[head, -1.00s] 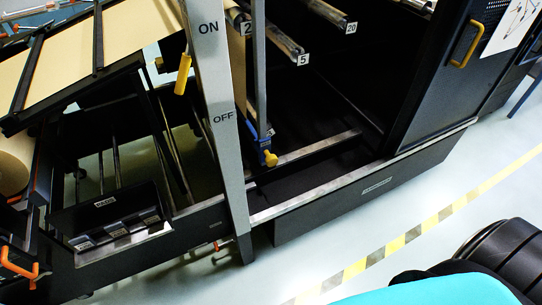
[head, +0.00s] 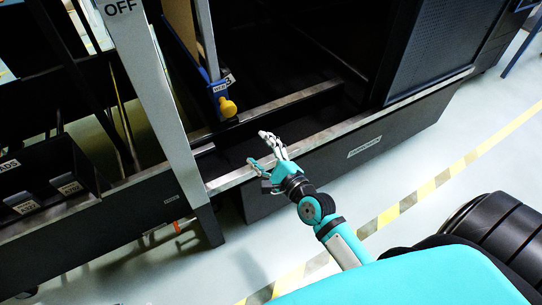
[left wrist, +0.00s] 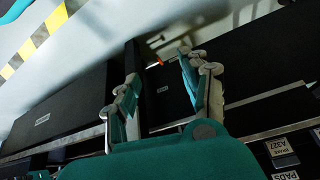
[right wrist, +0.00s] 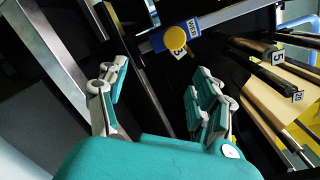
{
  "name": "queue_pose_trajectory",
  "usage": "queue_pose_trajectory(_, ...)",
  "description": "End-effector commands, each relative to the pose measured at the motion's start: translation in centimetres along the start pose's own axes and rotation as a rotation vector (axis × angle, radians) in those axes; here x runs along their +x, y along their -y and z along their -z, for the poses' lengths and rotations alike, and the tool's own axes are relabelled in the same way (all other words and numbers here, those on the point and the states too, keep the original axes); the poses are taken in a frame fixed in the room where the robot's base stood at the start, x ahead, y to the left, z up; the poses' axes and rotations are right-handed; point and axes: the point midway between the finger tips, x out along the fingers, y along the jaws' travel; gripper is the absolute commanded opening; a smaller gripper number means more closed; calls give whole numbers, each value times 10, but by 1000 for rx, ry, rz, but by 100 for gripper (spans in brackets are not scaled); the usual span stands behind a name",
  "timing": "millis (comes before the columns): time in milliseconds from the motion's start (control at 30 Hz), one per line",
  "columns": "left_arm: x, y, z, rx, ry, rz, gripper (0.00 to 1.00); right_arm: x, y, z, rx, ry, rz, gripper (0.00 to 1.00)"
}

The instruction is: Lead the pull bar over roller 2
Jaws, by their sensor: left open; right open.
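I cannot make out the pull bar or roller 2 for certain in the current views. My right gripper (head: 263,152) is open and empty in the head view, in front of the machine's lower metal rail. It is below and right of a blue bracket (head: 216,90) with a yellow knob (head: 228,107). In the right wrist view the open fingers (right wrist: 155,85) stand apart, with the blue bracket (right wrist: 195,24) and its yellow knob (right wrist: 178,43) beyond them. My left gripper (left wrist: 160,80) is open and empty in the left wrist view, and out of the head view.
Rollers tagged 5 (right wrist: 258,72) and 20 (right wrist: 285,90) run beside brown paper (right wrist: 262,103) in the right wrist view. The OFF post (head: 155,100) stands left of my right gripper. The metal rail (head: 330,130) edges the machine.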

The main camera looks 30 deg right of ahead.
Motion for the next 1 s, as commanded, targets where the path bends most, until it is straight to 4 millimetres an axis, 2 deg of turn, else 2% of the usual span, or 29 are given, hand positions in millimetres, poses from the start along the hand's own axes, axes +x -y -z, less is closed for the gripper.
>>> queue_pose_trajectory(100,-11,1,2,0,-17,2,46,0,13,-10,82,37,40,67)
queue_pose_trajectory(233,-15,0,6,0,-35,1,46,4,18,-14,102,44,47,67)
queue_pose_trajectory(433,-12,-2,22,3,-107,-3,46,28,19,-15,98,44,48,67)
queue_pose_trajectory(667,-11,-6,56,6,-271,-12,46,61,20,-16,98,44,47,67)
queue_pose_trajectory(1000,-21,-13,106,11,-528,-27,46,93,20,-16,96,42,45,67)
